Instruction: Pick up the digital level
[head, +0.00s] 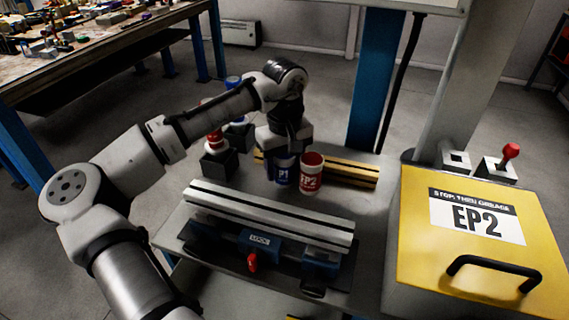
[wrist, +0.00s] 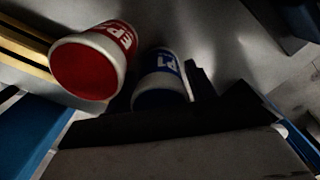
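No object is plainly marked as the digital level. A long yellow bar with dark stripes (head: 350,171) lies on the bench behind the cups and may be it, but I cannot tell for sure. Yellow strips, probably the same bar, show at the upper left of the wrist view (wrist: 25,47). My gripper (head: 284,149) is above the bench, by a blue "P1" cup (head: 283,176), and overlaps the bar's left part in the head view. Its fingertips are not clear, so its opening cannot be read. I see nothing held.
A red "EP2" cup (head: 311,181) stands beside the blue one; both show close in the wrist view. In front, a pale slotted beam (head: 270,213) sits in a blue clamp (head: 259,241). A yellow "EP2" box (head: 440,262) is right. A red-topped dark block (head: 219,162) stands left.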

